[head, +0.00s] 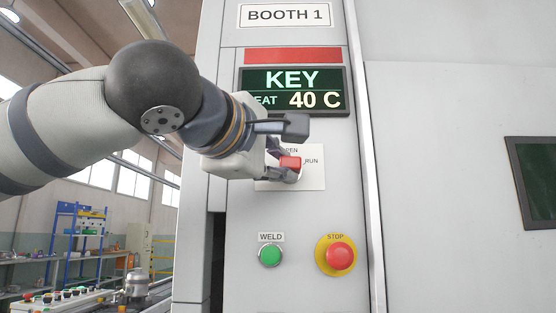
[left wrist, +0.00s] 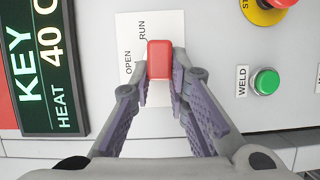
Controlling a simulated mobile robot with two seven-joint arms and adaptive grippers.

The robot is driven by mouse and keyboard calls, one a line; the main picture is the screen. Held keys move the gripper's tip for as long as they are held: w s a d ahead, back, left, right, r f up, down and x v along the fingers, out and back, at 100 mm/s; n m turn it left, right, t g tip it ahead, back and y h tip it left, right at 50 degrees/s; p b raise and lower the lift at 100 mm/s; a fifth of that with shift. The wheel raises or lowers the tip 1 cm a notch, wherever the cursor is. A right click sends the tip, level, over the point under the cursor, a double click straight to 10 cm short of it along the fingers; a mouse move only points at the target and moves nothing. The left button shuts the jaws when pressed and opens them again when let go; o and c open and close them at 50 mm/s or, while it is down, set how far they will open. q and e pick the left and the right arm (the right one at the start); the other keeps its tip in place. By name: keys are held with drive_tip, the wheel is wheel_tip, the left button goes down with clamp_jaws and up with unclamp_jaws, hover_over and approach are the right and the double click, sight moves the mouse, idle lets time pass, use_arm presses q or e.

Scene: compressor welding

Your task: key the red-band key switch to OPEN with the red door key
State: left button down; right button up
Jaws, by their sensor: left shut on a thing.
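My left gripper (head: 280,158) is shut on the red door key (head: 291,162) in front of the key switch plate (head: 313,180) on the booth panel. In the left wrist view, the red key (left wrist: 159,60) sits between the two fingertips, over the white plate (left wrist: 126,88) marked OPEN and RUN. The switch's keyhole is hidden behind the key and fingers, so I cannot tell how deep the key sits. A red band (head: 293,55) runs above the display (head: 292,91), which reads KEY and 40 C. My right gripper is not in view.
Below the switch plate are a green WELD button (head: 270,255) and a red STOP button (head: 341,256) on a yellow ring. A dark window (head: 535,180) is at the right. A blue shelf (head: 80,228) and a workbench stand in the background at the left.

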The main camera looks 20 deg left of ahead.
use_arm(q)
drive_tip(key=c, duration=1.5)
unclamp_jaws()
drive_tip(key=shift+w, duration=0.1)
drive_tip(key=shift+o, duration=0.2)
drive_tip(key=s+a, duration=0.1)
drive_tip(key=s, duration=1.1)
drive_tip(key=shift+a, duration=0.2)
